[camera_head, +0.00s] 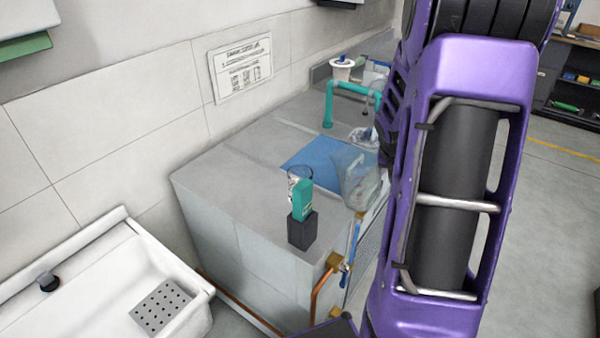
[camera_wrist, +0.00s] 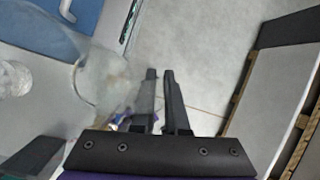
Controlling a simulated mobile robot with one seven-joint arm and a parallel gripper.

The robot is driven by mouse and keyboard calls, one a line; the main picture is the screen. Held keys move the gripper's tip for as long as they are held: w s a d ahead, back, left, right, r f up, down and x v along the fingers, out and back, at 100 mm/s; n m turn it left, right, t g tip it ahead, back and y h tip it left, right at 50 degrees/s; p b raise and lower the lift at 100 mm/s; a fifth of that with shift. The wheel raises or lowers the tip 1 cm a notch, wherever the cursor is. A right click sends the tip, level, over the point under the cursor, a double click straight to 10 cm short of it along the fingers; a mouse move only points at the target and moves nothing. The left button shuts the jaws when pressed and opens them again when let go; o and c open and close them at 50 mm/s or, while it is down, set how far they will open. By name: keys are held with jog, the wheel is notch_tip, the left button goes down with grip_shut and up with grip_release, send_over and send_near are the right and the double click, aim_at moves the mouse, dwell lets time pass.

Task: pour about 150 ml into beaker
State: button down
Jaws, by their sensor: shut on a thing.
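A clear jug (camera_head: 358,180) shows beside my arm, over the counter's right edge. In the wrist view the jug (camera_wrist: 100,75) fills the upper left and reaches my fingers. My gripper (camera_wrist: 160,88) is shut on the jug, with its fingers close together; in the head view my arm hides it. A clear glass beaker (camera_head: 298,174) stands on the counter, left of the jug and partly behind a teal item. A clear glass thing, likely this beaker (camera_wrist: 14,80), shows at the left edge of the wrist view. I cannot make out the liquid level in either vessel.
The teal item (camera_head: 303,202) and a black block (camera_head: 302,232) stand at the counter's near corner. A blue mat (camera_head: 312,152) lies behind the beaker. A teal pipe (camera_head: 328,105) rises farther back. A white sink (camera_head: 110,275) is at lower left.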

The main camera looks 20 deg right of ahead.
jog(key=shift+s+d+f+m+t+y, duration=0.1)
jog(key=shift+d+f+m+t+y, duration=0.1)
jog(key=shift+f+t+y, duration=0.35)
jog(key=shift+s+d+f+m+t+y, duration=0.15)
jog(key=shift+d+f+y, duration=0.1)
jog(key=shift+f, duration=0.5)
dwell(2.5)
